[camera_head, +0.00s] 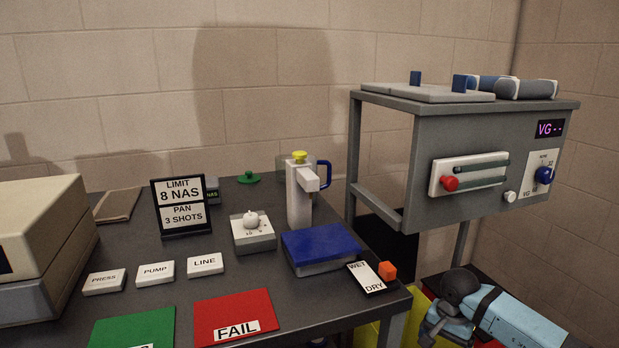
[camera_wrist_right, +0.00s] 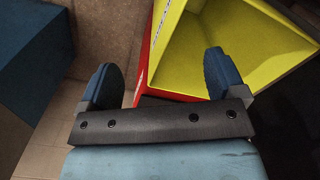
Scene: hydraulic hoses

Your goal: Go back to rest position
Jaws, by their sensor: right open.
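My right arm comes in at the bottom right of the head view, to the right of the dark table. In the right wrist view my right gripper (camera_wrist_right: 165,85) is open, its two blue fingers wide apart with nothing between them. It points down past a yellow bin (camera_wrist_right: 225,50) with a red one beside it, above a tiled floor. The fingers do not appear to touch the bins. My left gripper is not in the head view.
The dark table (camera_head: 225,225) holds PRESS, PUMP and LINE blocks, a blue-topped box (camera_head: 320,243), a white dispenser (camera_head: 299,195), a red FAIL mat (camera_head: 232,312) and a green mat (camera_head: 135,328). A grey machine (camera_head: 480,195) with a red-knobbed lever stands behind my right arm.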

